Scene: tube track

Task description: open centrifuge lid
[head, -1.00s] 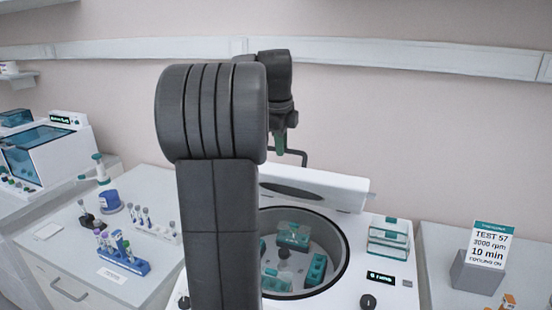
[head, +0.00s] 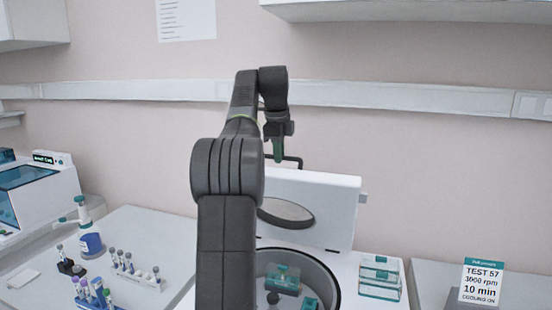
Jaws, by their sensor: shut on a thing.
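The centrifuge lid (head: 335,195) is a white panel with a dark oval window, standing raised and steep behind the open bowl (head: 318,262). A dark bar handle (head: 298,160) shows at the lid's top edge. My gripper (head: 278,155) is at the handle, pointing down, with a green part between its dark fingers. It is shut on the handle; the fingertips are small and partly hidden. The bowl shows a teal-and-clear rotor bucket (head: 283,278). My arm covers the left part of the centrifuge.
Teal-lidded boxes (head: 380,277) are stacked on the centrifuge's right side. A sign (head: 482,282) stands on the right bench.

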